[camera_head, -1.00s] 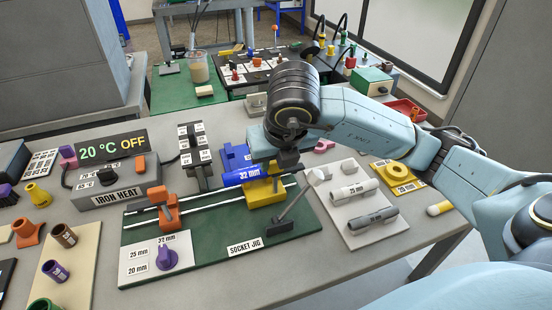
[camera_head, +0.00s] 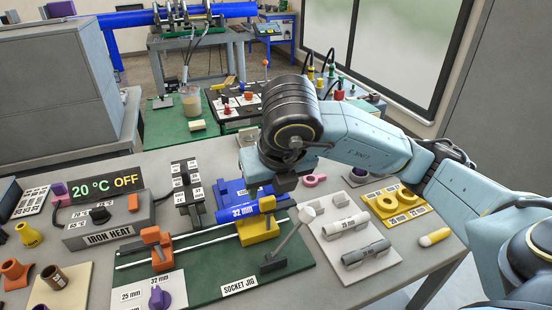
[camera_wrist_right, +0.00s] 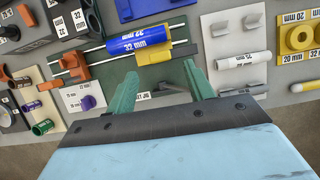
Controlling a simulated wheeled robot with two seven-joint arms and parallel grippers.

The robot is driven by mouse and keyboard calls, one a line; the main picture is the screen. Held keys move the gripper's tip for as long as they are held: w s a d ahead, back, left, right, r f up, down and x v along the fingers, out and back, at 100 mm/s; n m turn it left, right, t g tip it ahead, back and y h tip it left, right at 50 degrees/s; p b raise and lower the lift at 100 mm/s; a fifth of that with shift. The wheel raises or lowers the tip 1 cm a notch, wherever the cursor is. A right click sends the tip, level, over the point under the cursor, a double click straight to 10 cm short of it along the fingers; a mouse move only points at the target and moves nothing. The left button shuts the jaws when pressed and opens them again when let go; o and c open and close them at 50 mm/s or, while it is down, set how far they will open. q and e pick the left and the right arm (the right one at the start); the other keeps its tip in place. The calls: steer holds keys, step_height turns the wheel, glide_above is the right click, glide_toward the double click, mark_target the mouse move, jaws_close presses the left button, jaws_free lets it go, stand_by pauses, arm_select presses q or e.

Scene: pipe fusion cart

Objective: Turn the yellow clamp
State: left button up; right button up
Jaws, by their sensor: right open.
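The yellow clamp (camera_head: 258,231) stands on the green socket jig (camera_head: 205,286), at the right end of its rails. A blue 32 mm pipe (camera_head: 246,210) lies at the top of the clamp; the clamp also shows in the right wrist view (camera_wrist_right: 152,57). A grey lever with a pale end (camera_head: 290,236) leans beside it. My right gripper (camera_head: 286,184) is above and just behind the clamp, apart from it. In the right wrist view its two green fingers (camera_wrist_right: 160,88) are spread with nothing between them. My left gripper is not in view.
An orange clamp (camera_head: 157,245) stands at the jig's left. A purple knob (camera_head: 159,297) is at its front. A pale board with grey and white pipes (camera_head: 345,225) lies right. The iron heat box (camera_head: 105,228) is on the left. A blue block (camera_head: 232,192) sits behind the clamp.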

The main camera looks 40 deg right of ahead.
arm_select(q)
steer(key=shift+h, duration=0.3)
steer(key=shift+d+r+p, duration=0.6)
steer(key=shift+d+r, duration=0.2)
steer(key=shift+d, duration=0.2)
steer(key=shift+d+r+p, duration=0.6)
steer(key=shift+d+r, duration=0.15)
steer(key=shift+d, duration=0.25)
arm_select(e)
steer(key=v, duration=0.7)
steer(key=shift+r, duration=0.3)
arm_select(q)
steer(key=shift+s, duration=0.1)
arm_select(e)
steer(key=shift+s, duration=0.15)
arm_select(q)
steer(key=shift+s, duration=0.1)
